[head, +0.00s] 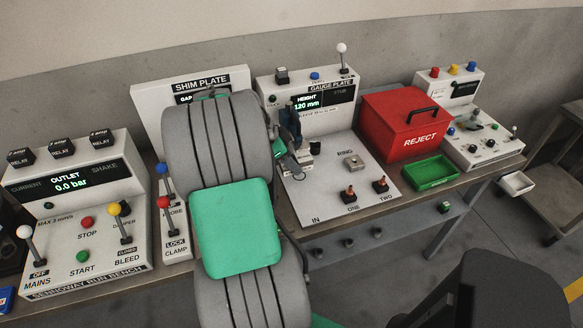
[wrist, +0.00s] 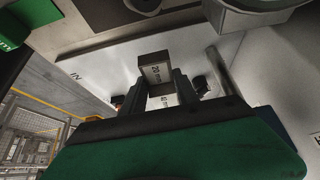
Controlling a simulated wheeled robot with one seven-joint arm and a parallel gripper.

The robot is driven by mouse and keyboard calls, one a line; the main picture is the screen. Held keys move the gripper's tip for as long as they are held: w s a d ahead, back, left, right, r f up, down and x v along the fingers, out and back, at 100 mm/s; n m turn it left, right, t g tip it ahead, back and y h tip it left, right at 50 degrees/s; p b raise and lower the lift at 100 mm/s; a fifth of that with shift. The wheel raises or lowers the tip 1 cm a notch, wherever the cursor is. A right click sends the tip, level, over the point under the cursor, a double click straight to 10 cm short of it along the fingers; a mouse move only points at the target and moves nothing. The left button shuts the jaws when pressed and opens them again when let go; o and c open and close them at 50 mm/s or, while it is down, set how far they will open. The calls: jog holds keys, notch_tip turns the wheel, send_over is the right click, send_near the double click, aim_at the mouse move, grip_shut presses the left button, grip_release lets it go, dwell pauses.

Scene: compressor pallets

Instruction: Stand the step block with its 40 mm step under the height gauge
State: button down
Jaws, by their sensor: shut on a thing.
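The step block (wrist: 155,72) is dark grey in the wrist view, with a pale label reading 20 mm. Another label, apparently 40 mm, shows below it, partly hidden by my gripper. My gripper (wrist: 164,88) is shut on the block, with one finger on each side. In the head view my gripper (head: 299,163) is over the left part of the white gauge plate (head: 340,185), and my arm hides some of it. The height gauge (head: 291,122) stands at the back of this plate; its display (head: 307,102) reads 120 mm. I cannot tell whether the block touches the plate.
The red reject box (head: 405,122) and green tray (head: 431,173) are to the right. The shim plate station (head: 200,85) and lever panels are left.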

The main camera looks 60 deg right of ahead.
jog(key=shift+d+f, duration=0.1)
jog(key=shift+f, duration=1.55)
jog(key=shift+f, duration=0.2)
jog(key=c, duration=0.9)
grip_release()
jog(key=shift+r, duration=0.2)
jog(key=v, duration=1.2)
jog(key=shift+p, duration=0.3)
